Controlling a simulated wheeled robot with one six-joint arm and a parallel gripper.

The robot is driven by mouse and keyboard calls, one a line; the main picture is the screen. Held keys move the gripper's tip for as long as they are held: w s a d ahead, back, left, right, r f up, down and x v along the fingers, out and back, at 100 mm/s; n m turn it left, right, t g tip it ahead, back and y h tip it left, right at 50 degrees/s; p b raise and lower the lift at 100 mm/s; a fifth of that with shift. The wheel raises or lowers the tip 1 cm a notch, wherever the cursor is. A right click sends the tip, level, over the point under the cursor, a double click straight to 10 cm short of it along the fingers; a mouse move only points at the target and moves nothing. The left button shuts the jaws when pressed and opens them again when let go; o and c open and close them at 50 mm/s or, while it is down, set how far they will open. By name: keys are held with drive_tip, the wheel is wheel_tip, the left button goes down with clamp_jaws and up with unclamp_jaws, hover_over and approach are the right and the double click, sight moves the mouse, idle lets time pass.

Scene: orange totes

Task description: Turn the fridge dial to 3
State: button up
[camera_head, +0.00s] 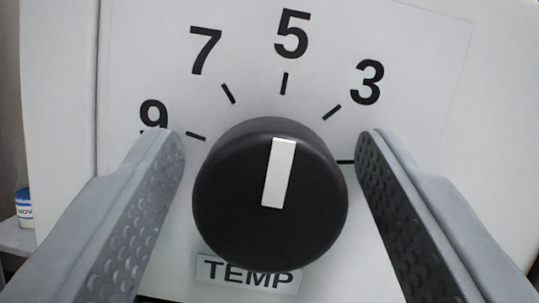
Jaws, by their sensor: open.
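The fridge dial (225,185) is a round black knob with a white pointer bar (279,172) on its face. The bar points nearly straight up, close to the tick under the 5 (292,34). The 3 (366,82) is up and to the right, with its own tick. The 7 and 9 are on the left. My gripper (270,150) is open, with one finger on each side of the dial. A gap shows between each finger and the knob. A tick at the right is partly hidden by the right finger, and any number by it is hidden.
The white fridge panel (430,60) fills most of the view. A TEMP label (249,275) sits below the dial, partly covered by it. At the far left edge, a small white and blue container (25,208) stands on a grey surface (15,238).

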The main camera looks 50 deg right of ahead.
drive_tip(key=c, duration=1)
drive_tip(key=shift+o, duration=0.2)
drive_tip(key=shift+m+g+h, duration=0.3)
drive_tip(key=shift+m, duration=0.1)
drive_tip(key=m+g+h, duration=0.1)
drive_tip(key=m, duration=0.1)
drive_tip(key=m+g, duration=0.1)
drive_tip(key=m, duration=0.2)
drive_tip(key=shift+h, duration=0.4)
drive_tip(key=shift+m+g+h, duration=0.25)
drive_tip(key=shift+m+g, duration=0.4)
drive_tip(key=shift+m, duration=0.7)
drive_tip(key=shift+m+g+h, duration=0.25)
drive_tip(key=shift+m+g, duration=0.4)
drive_tip(key=shift+m, duration=0.7)
